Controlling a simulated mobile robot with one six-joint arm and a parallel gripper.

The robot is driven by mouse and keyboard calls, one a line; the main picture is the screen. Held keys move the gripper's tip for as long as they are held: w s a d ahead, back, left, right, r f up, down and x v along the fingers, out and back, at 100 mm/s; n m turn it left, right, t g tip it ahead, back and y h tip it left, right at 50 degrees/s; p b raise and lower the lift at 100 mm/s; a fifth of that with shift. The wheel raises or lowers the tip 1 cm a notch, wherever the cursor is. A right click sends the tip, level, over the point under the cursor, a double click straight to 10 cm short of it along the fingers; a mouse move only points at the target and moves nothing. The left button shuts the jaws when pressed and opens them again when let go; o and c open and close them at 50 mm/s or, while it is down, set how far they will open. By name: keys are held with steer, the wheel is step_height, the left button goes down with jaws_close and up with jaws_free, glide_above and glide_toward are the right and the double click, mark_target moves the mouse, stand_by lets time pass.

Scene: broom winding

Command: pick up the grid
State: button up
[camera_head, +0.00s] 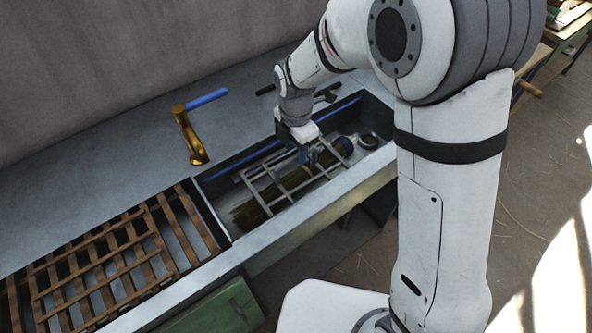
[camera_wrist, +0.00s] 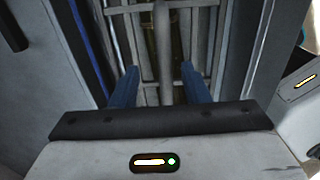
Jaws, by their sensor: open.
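The grid (camera_head: 266,189) is a grey metal rack of crossed bars. It lies over the sink basin in the head view, above a broom head (camera_head: 250,213) of brown bristles. In the wrist view the grid (camera_wrist: 150,52) fills the middle, with one thick bar running between my fingers. My gripper (camera_head: 305,155) is over the right part of the grid, pointing down. In the wrist view the two blue fingers of my gripper (camera_wrist: 168,88) stand apart on either side of that bar. Whether they touch the grid cannot be told.
The sink basin (camera_head: 214,182) has raised walls close around my gripper. A brass faucet (camera_head: 188,135) with a blue handle stands behind it. A brown wooden slatted rack (camera_head: 110,262) lies at the left. A small round object (camera_head: 369,141) sits at the basin's right end.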

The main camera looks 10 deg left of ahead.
mark_target(296, 155)
steer(key=f, duration=0.4)
steer(key=shift+s+d+f, duration=0.15)
steer(key=shift+s, duration=0.1)
steer(key=shift+c, duration=0.3)
jaws_close()
